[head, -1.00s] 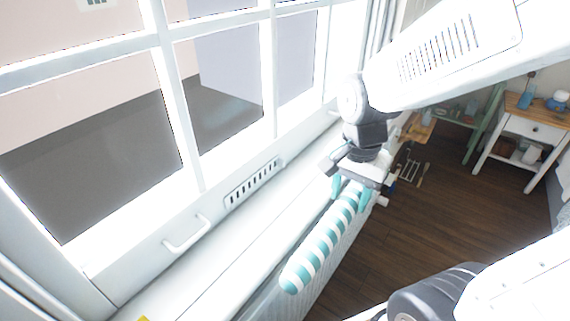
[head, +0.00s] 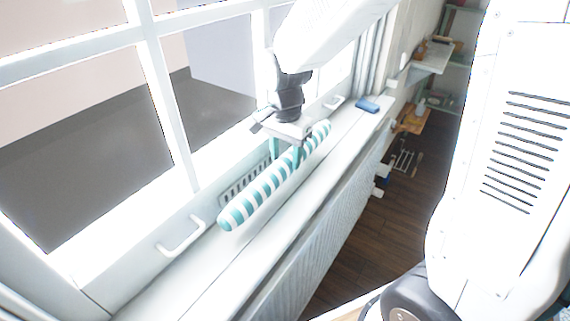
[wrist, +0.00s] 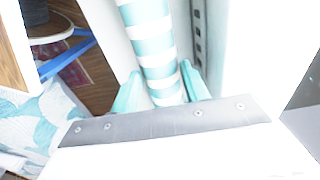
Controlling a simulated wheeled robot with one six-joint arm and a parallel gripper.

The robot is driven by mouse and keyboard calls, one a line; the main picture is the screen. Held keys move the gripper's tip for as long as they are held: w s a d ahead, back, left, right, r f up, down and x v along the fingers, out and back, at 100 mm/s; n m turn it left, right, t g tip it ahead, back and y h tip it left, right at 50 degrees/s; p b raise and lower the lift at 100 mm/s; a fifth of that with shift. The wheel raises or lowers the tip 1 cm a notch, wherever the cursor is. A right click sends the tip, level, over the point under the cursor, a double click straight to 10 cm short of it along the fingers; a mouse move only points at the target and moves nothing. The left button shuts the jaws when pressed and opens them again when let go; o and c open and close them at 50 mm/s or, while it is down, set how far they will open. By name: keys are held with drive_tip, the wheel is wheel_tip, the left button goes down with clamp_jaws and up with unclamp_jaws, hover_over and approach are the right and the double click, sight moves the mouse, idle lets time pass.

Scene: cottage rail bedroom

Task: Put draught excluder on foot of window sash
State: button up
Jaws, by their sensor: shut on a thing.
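The draught excluder (head: 252,203) is a long roll with teal and white stripes. My gripper (head: 285,153) is shut on it near its middle, with a teal finger on each side. In the wrist view the striped roll (wrist: 152,45) runs away between the two fingers (wrist: 162,92). The excluder lies along the foot of the window sash (head: 205,215), in front of the slotted vent (head: 243,186). I cannot tell whether it touches the sash or the sill below.
The white sill (head: 270,232) runs along the window, with a radiator (head: 310,240) below. A sash handle (head: 183,238) stands near the roll's near end, and another handle (head: 334,103) is beyond its far end. A blue item (head: 367,105) lies at the sill's far end.

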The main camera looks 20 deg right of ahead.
sight(285, 157)
drive_tip(key=shift+w+f, duration=0.15)
drive_tip(key=shift+f, duration=1.6)
drive_tip(key=shift+f, duration=0.1)
drive_tip(key=shift+f, duration=0.1)
drive_tip(key=o, duration=1.1)
drive_tip(key=shift+c, duration=0.2)
